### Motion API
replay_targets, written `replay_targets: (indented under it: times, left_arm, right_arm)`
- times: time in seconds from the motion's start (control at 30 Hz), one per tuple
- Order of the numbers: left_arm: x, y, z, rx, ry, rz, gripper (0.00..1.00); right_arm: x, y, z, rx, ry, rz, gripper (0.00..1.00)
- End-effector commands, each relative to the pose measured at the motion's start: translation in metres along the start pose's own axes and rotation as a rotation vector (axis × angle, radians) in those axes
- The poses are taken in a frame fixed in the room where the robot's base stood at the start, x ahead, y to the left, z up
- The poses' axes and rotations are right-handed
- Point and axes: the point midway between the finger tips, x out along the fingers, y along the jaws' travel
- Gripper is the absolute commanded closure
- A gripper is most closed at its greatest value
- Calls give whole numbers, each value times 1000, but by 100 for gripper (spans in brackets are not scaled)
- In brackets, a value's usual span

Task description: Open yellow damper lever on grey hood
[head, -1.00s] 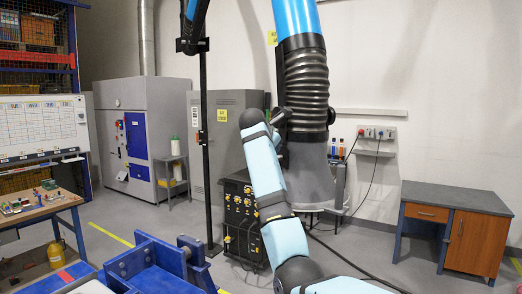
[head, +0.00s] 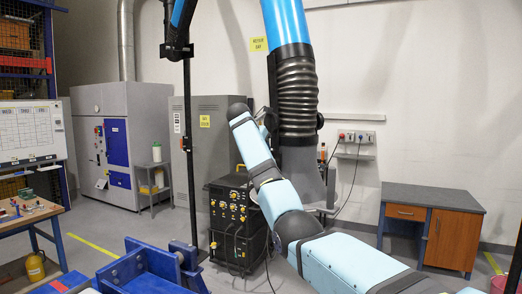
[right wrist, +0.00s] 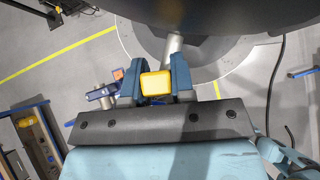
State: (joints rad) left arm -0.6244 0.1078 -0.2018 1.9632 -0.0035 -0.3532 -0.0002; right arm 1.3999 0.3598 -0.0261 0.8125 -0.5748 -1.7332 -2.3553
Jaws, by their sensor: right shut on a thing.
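The grey hood (head: 302,178) hangs at the end of a black ribbed hose under a blue duct, right of centre in the head view. My right arm reaches up to its left side; the gripper end is hidden behind my arm there. In the right wrist view the yellow damper lever (right wrist: 155,83) sits between the two fingers of my right gripper (right wrist: 153,75), which is shut on it. A metal rod (right wrist: 173,46) runs from behind the lever towards a dark round shape at the top. The lever is hidden in the head view. My left gripper is not in view.
A black unit with yellow knobs (head: 232,215) stands left of the hood. A blue fixture (head: 140,265) is at the lower left. A desk (head: 432,200) stands at the right wall. A dark cable (right wrist: 272,85) hangs right of my gripper. Floor before the desk is clear.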

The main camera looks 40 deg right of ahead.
Motion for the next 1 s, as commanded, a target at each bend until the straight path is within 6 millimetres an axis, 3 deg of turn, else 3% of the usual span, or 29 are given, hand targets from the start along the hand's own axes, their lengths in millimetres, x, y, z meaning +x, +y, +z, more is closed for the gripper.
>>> replay_targets:
  times: [0.47, 0.5, 0.57, 0.87, 1.0]
  left_arm:
    - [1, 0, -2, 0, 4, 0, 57]
    - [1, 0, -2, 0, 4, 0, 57]
    - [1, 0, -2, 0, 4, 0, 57]
    - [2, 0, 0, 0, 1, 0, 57]
    - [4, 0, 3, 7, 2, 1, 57]
  right_arm:
    - [2, 1, -1, -11, 9, -9, 100]
    - [2, 1, -1, -11, 8, -9, 68]
    - [2, 1, -1, -10, 8, -9, 54]
    - [0, 0, 0, -8, 6, -7, 51]
    - [-12, 1, 0, -7, 4, -5, 51]
